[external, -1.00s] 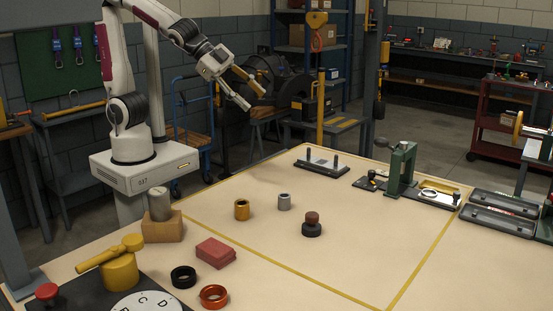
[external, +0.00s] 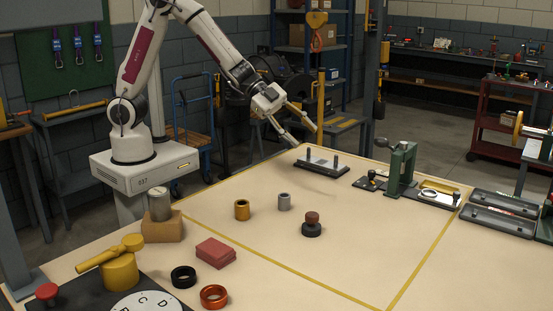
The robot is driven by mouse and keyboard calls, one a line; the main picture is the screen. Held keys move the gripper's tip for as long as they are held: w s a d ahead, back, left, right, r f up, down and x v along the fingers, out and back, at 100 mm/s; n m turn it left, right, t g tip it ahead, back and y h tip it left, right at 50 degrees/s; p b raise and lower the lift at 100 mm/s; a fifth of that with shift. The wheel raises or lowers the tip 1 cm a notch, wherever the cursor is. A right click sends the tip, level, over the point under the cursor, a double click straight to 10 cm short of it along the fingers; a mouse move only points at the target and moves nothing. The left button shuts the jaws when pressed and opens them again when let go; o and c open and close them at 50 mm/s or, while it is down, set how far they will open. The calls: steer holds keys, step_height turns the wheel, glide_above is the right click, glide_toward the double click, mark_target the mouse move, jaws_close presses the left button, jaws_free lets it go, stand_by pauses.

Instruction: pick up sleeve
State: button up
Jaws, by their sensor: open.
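Two short hollow cylinders stand upright on the table, and I cannot tell which one is the sleeve. One is brass-coloured (external: 242,210); the other is grey and slightly smaller (external: 284,202), just to its right and farther back. My gripper (external: 305,139) is open and empty. It is in the air near the back edge of the table, above and beyond both cylinders in the picture, with its fingers pointing down to the right. Neither cylinder is touched.
A dark plate with two pins (external: 322,170) lies below my gripper. A black knob with a brown top (external: 312,225) stands right of the cylinders. A green press (external: 401,170) is farther right. A red block (external: 215,252) and black (external: 183,277) and orange rings (external: 214,297) lie in front. The table's middle right is clear.

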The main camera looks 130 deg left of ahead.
step_height(320, 180, down, 9)
steer(key=s+m+h, duration=0.1)
steer(key=h, duration=0.3)
steer(key=m+h, duration=0.1)
steer(key=h, duration=0.3)
glide_toward(283, 194)
steer(key=shift+w+a+f, duration=0.1)
steer(key=shift+w+f, duration=0.25)
steer(key=shift+w, duration=0.25)
steer(key=shift+w+f, duration=0.35)
steer(key=shift+w, duration=0.3)
steer(key=shift+s+f+h, duration=0.15)
steer(key=shift+s+h, duration=0.1)
steer(key=shift+h, duration=0.05)
steer(key=shift+x, duration=1.35)
steer(key=shift+d, duration=0.25)
steer(key=shift+d+x, duration=0.3)
steer(key=shift+x, duration=1.55)
steer(key=shift+w+d+f, duration=0.1)
steer(key=shift+w+d, duration=0.2)
steer(key=shift+w, duration=0.05)
